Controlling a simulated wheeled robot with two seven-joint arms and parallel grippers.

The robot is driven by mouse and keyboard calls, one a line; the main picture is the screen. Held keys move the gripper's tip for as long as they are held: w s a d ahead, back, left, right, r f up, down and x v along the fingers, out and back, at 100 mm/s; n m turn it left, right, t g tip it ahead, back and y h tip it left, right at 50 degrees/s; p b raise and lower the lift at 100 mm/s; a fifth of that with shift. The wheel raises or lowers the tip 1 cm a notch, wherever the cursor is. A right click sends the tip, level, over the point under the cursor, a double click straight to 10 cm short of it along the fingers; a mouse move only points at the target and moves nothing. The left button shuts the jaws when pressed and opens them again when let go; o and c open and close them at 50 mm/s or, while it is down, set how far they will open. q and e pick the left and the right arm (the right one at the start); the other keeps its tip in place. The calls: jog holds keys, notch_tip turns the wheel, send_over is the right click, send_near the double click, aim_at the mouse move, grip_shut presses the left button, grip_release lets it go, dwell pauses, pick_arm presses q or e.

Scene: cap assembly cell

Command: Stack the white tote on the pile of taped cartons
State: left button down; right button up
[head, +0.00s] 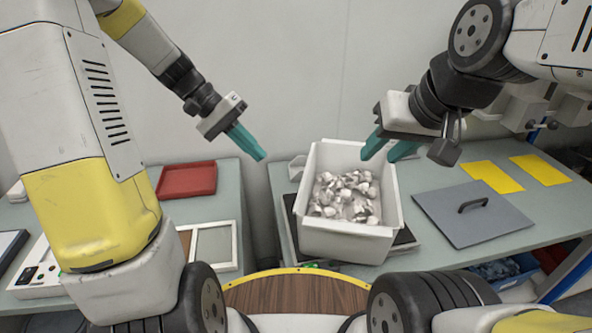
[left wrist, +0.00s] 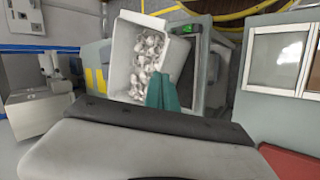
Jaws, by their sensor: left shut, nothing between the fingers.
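The white tote (head: 345,243) stands upright on a dark flat platform on the right-hand bench, with several small white and metallic parts inside. It also shows in the left wrist view (left wrist: 121,48). My left gripper (head: 262,156) is shut and empty, in the air left of the tote and apart from it. Its teal fingers (left wrist: 168,93) are together in the wrist view. My right gripper (head: 379,157) has its fingers apart at the tote's back right corner; I cannot tell whether they touch the rim. No pile of taped cartons is visible.
A grey panel with a black handle (head: 480,212) and two yellow sheets (head: 492,176) lie right of the tote. The left bench holds a red tray (head: 187,180) and a framed panel (head: 214,245). A gap separates the benches.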

pick_arm(q)
jog(key=w+a+f+n+t+h, duration=0.1)
jog(key=w+a+f+h, duration=0.1)
jog(key=w+f+h, duration=0.55)
jog(key=w+a+f+n+t+h, duration=0.15)
jog(key=w+f, duration=0.35)
jog(key=f, duration=0.6)
jog(key=shift+m+g+h, duration=0.25)
jog(key=shift+m+h, duration=0.15)
jog(key=shift+m, duration=0.05)
jog(key=d, duration=1)
jog(key=shift+d, duration=0.25)
jog(key=shift+s+d, duration=1.2)
jog(key=shift+s, duration=0.1)
jog(key=shift+s+d, duration=0.75)
jog(key=shift+a, duration=0.1)
